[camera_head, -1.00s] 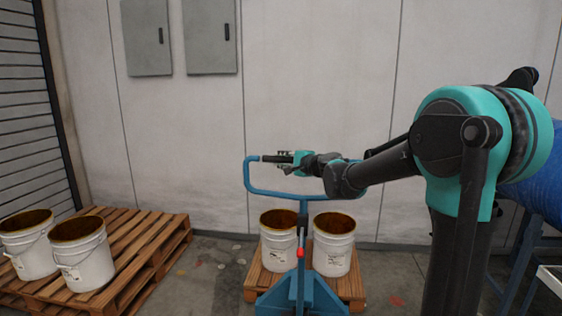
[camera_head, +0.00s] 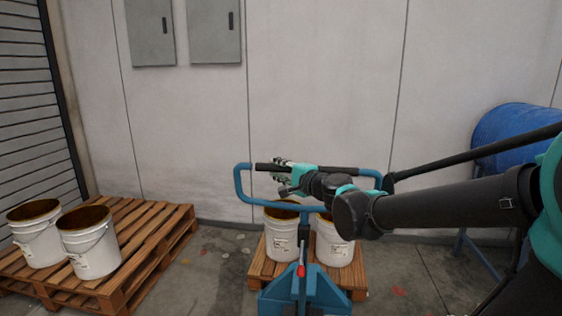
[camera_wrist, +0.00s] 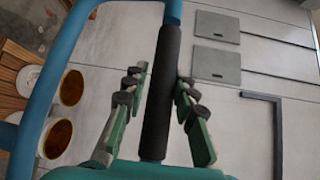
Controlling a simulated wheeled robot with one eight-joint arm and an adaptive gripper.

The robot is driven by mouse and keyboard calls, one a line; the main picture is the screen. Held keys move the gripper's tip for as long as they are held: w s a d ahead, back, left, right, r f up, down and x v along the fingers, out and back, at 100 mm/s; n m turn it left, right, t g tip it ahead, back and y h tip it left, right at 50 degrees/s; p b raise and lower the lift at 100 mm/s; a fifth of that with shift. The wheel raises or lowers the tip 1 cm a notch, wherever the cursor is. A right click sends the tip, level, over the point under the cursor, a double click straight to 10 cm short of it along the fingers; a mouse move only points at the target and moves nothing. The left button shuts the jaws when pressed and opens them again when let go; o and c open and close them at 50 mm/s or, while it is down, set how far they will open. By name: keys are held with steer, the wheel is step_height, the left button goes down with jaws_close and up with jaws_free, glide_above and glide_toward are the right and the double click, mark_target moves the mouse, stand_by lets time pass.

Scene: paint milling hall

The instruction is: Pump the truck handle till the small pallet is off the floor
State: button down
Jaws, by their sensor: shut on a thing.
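The blue pallet truck (camera_head: 302,291) faces me with a red part on its front. Its looped handle (camera_head: 240,188) carries a black grip bar across the top; the black grip (camera_wrist: 162,95) also fills the middle of the wrist view. My gripper (camera_head: 279,171) is shut around this bar, left of its middle, with fingers on both sides in the wrist view (camera_wrist: 161,82). The small wooden pallet (camera_head: 257,271) sits behind the truck body, bearing two white buckets (camera_head: 281,243) (camera_head: 334,250). My arm and the handle partly cover the buckets. I cannot tell whether a gap exists under the pallet.
A larger wooden pallet (camera_head: 150,231) with two open white buckets (camera_head: 38,238) (camera_head: 90,250) lies on the left. A blue drum (camera_head: 508,133) rests on a stand at right. A wall with two grey cabinets (camera_head: 215,30) closes the back.

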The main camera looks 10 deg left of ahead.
steer(key=s+f, duration=0.2)
steer(key=s, duration=0.7)
steer(key=shift+f, duration=0.35)
steer(key=shift+a, duration=0.1)
steer(key=c, duration=1.3)
jaws_free()
steer(key=shift+w, duration=0.15)
steer(key=v, duration=1.1)
steer(key=shift+s+d, duration=0.25)
steer(key=shift+d, duration=0.1)
steer(key=shift+r, duration=0.1)
